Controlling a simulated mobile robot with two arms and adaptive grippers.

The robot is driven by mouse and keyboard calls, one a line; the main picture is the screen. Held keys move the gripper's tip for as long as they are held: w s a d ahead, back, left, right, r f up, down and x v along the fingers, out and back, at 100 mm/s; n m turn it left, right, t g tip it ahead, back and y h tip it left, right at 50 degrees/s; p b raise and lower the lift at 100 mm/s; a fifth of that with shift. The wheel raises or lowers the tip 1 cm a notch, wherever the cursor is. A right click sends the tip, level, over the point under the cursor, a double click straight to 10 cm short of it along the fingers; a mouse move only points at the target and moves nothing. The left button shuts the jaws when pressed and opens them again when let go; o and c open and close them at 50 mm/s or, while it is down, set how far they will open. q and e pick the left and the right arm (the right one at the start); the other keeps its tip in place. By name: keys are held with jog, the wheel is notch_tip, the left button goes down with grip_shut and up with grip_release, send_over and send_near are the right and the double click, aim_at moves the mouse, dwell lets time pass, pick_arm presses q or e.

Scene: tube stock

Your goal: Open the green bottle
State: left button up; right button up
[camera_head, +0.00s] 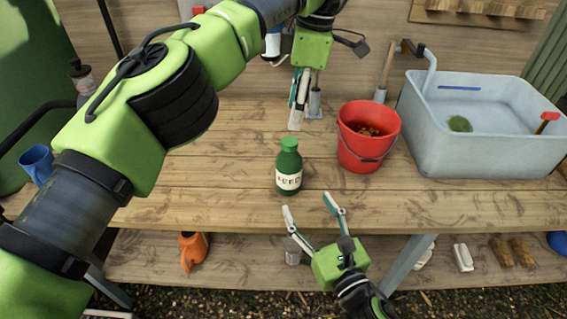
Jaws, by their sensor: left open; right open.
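The green bottle (288,170) stands upright near the middle of the wooden table. It has a white label reading "FEED" and a green cap (290,144) on top. My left gripper (299,116) points down behind and above the bottle, apart from it, seen edge-on with its fingers overlapping. My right gripper (307,209) is open and empty at the table's front edge, just in front of the bottle and a little to its right. Its fingers are spread toward the bottle without visibly touching it.
A red bucket (366,152) with brown contents stands right of the bottle. A large grey tub (480,150) of water fills the right. A blue mug (37,164) is at the far left. A lower shelf (225,270) holds an orange container (192,249). The table left of the bottle is clear.

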aim_at(288, 170)
pick_arm(q)
jog(key=shift+s+d+r, duration=0.1)
jog(key=shift+s, duration=0.1)
pick_arm(e)
jog(key=shift+w+a+r, duration=0.1)
jog(key=shift+w+r, duration=0.05)
jog(key=shift+w, duration=0.1)
jog(key=x, duration=1.2)
jog(key=shift+w, duration=0.3)
